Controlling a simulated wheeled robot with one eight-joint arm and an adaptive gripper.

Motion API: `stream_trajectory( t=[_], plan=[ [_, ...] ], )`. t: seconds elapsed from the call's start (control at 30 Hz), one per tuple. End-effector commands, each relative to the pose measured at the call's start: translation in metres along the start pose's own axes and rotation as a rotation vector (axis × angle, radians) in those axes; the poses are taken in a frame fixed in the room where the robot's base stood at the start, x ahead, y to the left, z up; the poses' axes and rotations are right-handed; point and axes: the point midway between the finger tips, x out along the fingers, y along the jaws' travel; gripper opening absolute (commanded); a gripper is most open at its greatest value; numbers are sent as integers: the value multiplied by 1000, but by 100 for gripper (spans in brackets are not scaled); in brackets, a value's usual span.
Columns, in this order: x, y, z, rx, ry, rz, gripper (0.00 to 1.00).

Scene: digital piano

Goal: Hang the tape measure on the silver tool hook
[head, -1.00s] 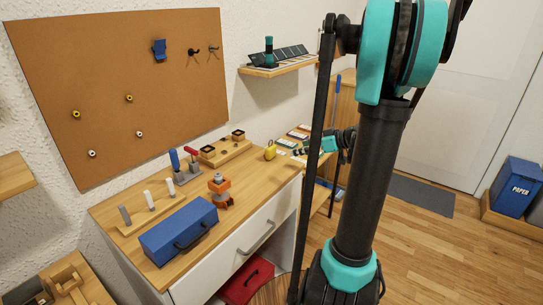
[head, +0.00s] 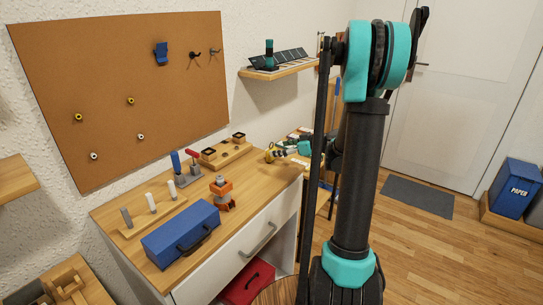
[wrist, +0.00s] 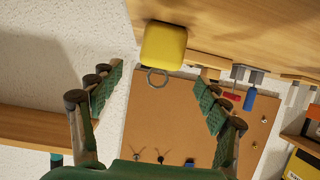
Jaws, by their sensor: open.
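The yellow tape measure (head: 269,156) stands near the right end of the wooden desk top. In the upside-down wrist view, the tape measure (wrist: 163,44) has a metal ring facing the gripper. My gripper (wrist: 160,78) is open, its green-padded fingers either side of the line to the tape measure, with nothing held. In the head view my gripper (head: 284,152) is just right of the tape measure; contact cannot be told. The silver tool hook (head: 214,51) is empty on the cork board, right of a black hook (head: 195,54). The silver hook (wrist: 137,154) also shows in the wrist view.
A blue clip (head: 161,54) hangs left of the hooks on the cork board (head: 100,70). The desk holds a blue toolbox (head: 180,232), an orange-grey object (head: 221,190), and screwdrivers in a stand. A wall shelf (head: 285,69) with a solar panel is above the desk's right end.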

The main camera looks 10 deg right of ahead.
Motion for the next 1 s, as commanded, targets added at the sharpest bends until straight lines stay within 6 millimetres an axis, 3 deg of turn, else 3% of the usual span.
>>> stream_trajectory(
  t=[0.17, 0.47, 0.7, 1.0],
  plan=[
    [10, 0, 1, -1, 0, 0, 76],
    [50, 0, 3, -1, -1, -1, 76],
    [53, 0, 3, 0, -1, 1, 76],
    [53, 0, 3, 0, -1, 1, 41]
  ],
)
